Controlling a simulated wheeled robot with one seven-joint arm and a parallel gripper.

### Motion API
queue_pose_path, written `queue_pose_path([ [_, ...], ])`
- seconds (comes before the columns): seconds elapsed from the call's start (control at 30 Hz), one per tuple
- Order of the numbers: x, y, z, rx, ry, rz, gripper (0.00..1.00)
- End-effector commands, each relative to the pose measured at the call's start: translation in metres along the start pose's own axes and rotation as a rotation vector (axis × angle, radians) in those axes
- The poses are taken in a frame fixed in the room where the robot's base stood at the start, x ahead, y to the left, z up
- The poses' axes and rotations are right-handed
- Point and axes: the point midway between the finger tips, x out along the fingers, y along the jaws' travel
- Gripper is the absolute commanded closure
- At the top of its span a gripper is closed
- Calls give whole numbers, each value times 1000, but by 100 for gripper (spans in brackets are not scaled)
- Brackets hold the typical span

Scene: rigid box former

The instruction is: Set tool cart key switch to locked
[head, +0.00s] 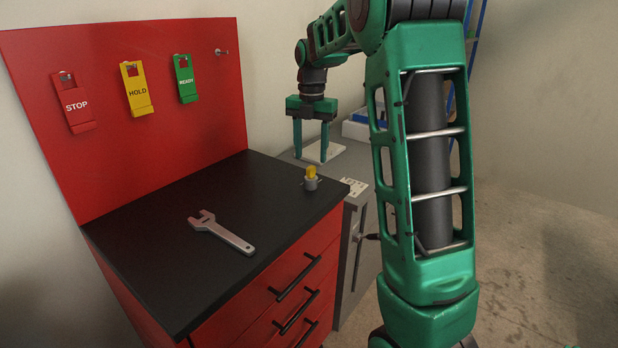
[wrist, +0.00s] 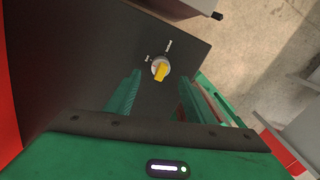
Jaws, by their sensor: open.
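The key switch (head: 311,178) stands on the black top of the red tool cart (head: 253,262), near its right edge. It has a yellow key on a round silver base. It also shows in the wrist view (wrist: 160,70), with small white marks beside it that are too small to read. My gripper (head: 311,158) is open and empty, pointing down, behind and above the switch in the head view. In the wrist view the switch lies between and beyond the two fingers (wrist: 152,98). The fingers do not touch it.
A wrench (head: 222,232) lies on the cart top. STOP (head: 74,103), HOLD (head: 137,89) and READY (head: 186,79) tags hang on the red back panel, beside an empty peg (head: 221,52). A grey cabinet (head: 352,262) stands beside the cart. The cart top around the switch is clear.

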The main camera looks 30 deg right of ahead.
Motion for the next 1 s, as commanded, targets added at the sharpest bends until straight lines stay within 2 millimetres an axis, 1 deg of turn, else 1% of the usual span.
queue_pose_path([
  [0.03, 10, 0, -1, 0, 4, -3, 51],
  [0.2, 40, 0, -1, 1, 2, -2, 51],
  [0.4, 69, -1, -1, 3, 2, -1, 51],
  [0.6, 83, 0, 0, 3, 0, -1, 51],
  [0.9, 84, 0, -1, 3, 0, -1, 51],
  [0.93, 84, 0, -1, 3, 0, -1, 56],
  [0.97, 84, 0, -1, 2, 0, 0, 63],
  [1.0, 84, 0, -1, 2, 0, 0, 73],
])
